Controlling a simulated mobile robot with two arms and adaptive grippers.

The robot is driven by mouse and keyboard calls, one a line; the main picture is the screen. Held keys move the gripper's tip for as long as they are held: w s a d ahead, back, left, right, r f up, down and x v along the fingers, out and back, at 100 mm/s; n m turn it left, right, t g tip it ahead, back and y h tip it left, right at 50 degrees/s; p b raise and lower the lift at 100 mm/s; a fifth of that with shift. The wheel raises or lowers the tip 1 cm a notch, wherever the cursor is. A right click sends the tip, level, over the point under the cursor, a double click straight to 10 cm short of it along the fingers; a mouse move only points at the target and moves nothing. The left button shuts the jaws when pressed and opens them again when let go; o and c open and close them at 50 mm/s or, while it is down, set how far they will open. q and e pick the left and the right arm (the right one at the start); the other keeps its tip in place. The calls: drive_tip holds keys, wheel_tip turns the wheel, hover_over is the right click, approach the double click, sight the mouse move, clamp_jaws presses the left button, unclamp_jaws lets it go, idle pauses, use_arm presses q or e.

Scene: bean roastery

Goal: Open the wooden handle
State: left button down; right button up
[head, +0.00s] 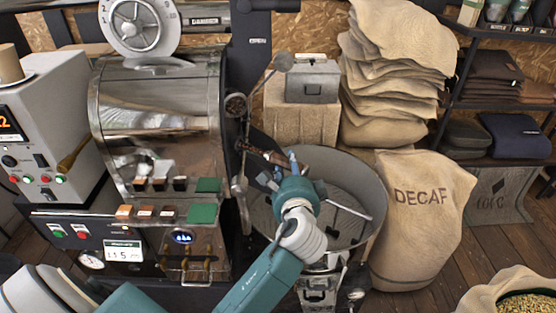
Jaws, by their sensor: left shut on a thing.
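The wooden handle (254,150) is a short brown bar on the right side of the steel roaster drum (160,118), above the round cooling pan (362,176). My left gripper (279,164) reaches up from below, with its fingers around the right end of the handle. It is shut on the handle and hides part of it. My right gripper is not in view.
A grey metal box (313,80) sits on a block behind. Stacked sacks (395,75) and a DECAF sack (425,215) stand right. Wooden floor (490,235) shows between the sacks at right.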

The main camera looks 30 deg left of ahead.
use_arm(q)
drive_tip(key=c, duration=1.1)
unclamp_jaws()
drive_tip(key=v, duration=1.2)
drive_tip(key=shift+d+f, duration=0.1)
